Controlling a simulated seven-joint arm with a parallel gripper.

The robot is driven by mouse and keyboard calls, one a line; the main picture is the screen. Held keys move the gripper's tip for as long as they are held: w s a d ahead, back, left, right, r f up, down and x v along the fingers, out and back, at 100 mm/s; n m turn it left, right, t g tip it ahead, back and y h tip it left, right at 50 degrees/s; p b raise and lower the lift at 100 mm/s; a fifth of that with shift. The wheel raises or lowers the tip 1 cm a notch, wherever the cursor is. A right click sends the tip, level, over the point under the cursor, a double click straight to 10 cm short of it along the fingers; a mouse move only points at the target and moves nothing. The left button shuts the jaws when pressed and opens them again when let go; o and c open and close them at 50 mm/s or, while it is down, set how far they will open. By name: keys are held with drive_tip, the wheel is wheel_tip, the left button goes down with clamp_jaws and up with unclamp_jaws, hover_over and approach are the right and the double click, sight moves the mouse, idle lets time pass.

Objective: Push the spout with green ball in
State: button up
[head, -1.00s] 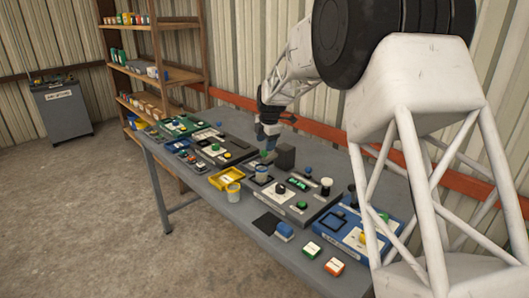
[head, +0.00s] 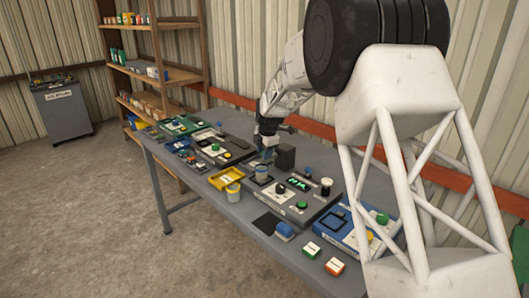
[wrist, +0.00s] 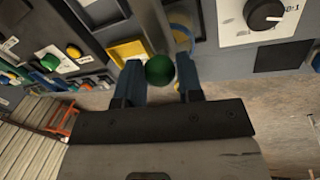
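The green ball (wrist: 159,68) shows in the wrist view between the two blue fingers of my gripper (wrist: 159,88). The fingers stand apart, one on each side of the ball. The ball nearly fills the gap, but I cannot tell whether either finger touches it. The spout itself cannot be made out. In the head view my gripper (head: 265,153) points down over the back of the table, just left of a dark grey block (head: 285,157). The ball is not clearly visible there.
The grey table (head: 228,208) carries several panels with buttons and knobs. A yellow tray (head: 226,178) and a blue-topped cup (head: 262,172) stand in front of my gripper. A blue panel (head: 340,238) lies to the right. The corrugated wall (head: 248,50) is behind.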

clamp_jaws()
drive_tip(key=w+d, duration=0.4)
drive_tip(key=w, duration=0.1)
drive_tip(key=shift+d, duration=0.4)
drive_tip(key=o, duration=0.5)
unclamp_jaws()
drive_tip(key=shift+r, duration=0.1)
drive_tip(key=shift+s+d+r, duration=0.15)
drive_tip(key=shift+s+r, duration=0.05)
drive_tip(key=shift+r, duration=1.05)
drive_tip(key=shift+s+d+r, duration=0.15)
drive_tip(key=shift+s+r, duration=0.1)
drive_tip(key=shift+r, duration=1)
drive_tip(key=shift+s+d+r, duration=0.15)
drive_tip(key=shift+s+r, duration=0.05)
drive_tip(key=shift+r, duration=1.05)
